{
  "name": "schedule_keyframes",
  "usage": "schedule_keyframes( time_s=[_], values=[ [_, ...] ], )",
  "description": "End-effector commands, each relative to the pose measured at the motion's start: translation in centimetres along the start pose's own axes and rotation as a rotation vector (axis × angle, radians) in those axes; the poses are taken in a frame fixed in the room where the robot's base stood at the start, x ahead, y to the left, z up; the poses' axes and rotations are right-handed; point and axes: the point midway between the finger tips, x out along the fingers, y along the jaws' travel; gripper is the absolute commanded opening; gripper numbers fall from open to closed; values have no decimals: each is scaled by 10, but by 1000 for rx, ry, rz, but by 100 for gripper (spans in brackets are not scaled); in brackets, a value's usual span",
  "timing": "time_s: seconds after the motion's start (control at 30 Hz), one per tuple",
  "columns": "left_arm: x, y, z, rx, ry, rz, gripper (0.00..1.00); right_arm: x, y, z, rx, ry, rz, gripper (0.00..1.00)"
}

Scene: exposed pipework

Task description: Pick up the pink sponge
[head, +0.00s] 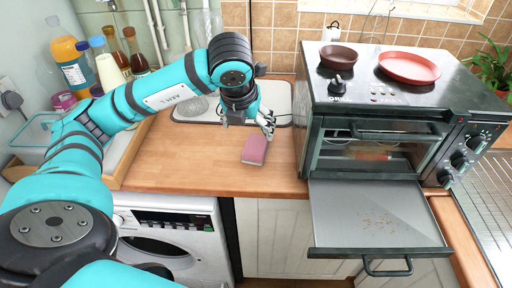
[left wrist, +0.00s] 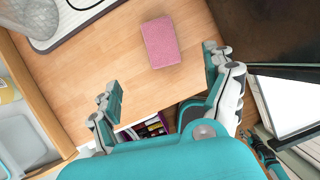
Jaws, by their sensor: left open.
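The pink sponge (head: 254,150) lies flat on the wooden counter, left of the toaster oven. It shows whole in the left wrist view (left wrist: 161,42), near the top centre. My left gripper (head: 268,124) is open and empty, above the counter close to the sponge's far end in the head view. In the left wrist view its fingertips (left wrist: 163,80) are spread wide, with the sponge ahead of and between them, apart from both. A teal and black part (left wrist: 266,152) at the lower right of the left wrist view looks like my right gripper; its jaws are unclear.
The toaster oven (head: 400,95) stands to the right with its door (head: 375,215) hanging open. Bottles (head: 70,60) and a wooden tray (head: 125,165) stand left. The counter (head: 190,160) around the sponge is clear.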

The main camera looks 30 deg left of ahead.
Motion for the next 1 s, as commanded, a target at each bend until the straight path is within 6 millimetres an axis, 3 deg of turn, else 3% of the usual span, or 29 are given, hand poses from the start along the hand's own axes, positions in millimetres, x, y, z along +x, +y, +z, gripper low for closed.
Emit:
schedule_keyframes(
  time_s=[0.3,0.63,0.83,1.0],
  values=[
    [66,0,0,2,4,-1,85,-13,4,2,-2,-4,5,40],
    [93,-2,3,3,4,-2,85,-22,4,0,-2,-3,5,40],
    [123,-4,8,2,4,-2,85,-34,5,-1,-2,-2,5,40],
    [136,-4,8,2,2,-2,85,-35,5,-2,-2,-1,5,40]
  ],
)
